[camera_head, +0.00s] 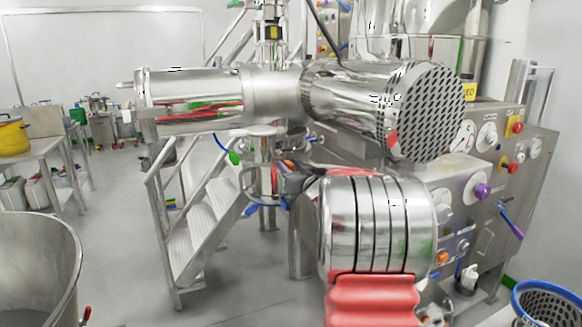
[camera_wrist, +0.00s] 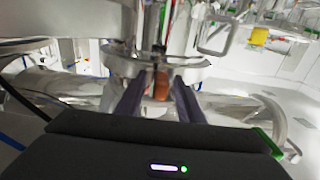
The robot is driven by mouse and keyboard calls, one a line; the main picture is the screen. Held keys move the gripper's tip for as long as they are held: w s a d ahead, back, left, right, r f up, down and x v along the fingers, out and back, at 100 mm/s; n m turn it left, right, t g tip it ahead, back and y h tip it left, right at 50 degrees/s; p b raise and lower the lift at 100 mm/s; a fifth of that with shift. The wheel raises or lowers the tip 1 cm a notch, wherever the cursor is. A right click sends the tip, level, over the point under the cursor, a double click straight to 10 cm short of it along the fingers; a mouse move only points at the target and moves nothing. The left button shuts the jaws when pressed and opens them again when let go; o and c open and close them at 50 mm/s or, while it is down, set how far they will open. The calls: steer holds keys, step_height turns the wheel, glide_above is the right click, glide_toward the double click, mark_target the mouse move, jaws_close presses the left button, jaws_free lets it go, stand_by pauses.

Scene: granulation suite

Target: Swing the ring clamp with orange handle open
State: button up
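The ring clamp (camera_wrist: 195,72) is a shiny metal band around a vertical pipe, in the upper middle of the wrist view. Its orange handle (camera_wrist: 161,86) hangs at the near side of the band. My gripper (camera_wrist: 157,88) is open, with one dark finger on each side of the orange handle. Gaps show between the handle and both fingers, so no grip on it is visible. In the head view my gripper (camera_head: 284,182) is a small dark shape beside the column, partly hidden by my arm. A small orange spot (camera_head: 288,164) shows just above it, probably the handle.
Metal stairs with a railing (camera_head: 200,215) stand left of the column. A control panel (camera_head: 505,165) with knobs is at the right. A steel vessel (camera_head: 35,260) is at lower left and a blue-rimmed basket (camera_head: 545,305) at lower right.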

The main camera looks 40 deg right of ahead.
steer(key=shift+w, duration=0.2)
jaws_close()
stand_by(0.3)
steer(key=shift+s+d, duration=0.2)
steer(key=shift+d, duration=0.1)
steer(key=shift+w+a, duration=0.15)
steer(key=shift+a, duration=0.1)
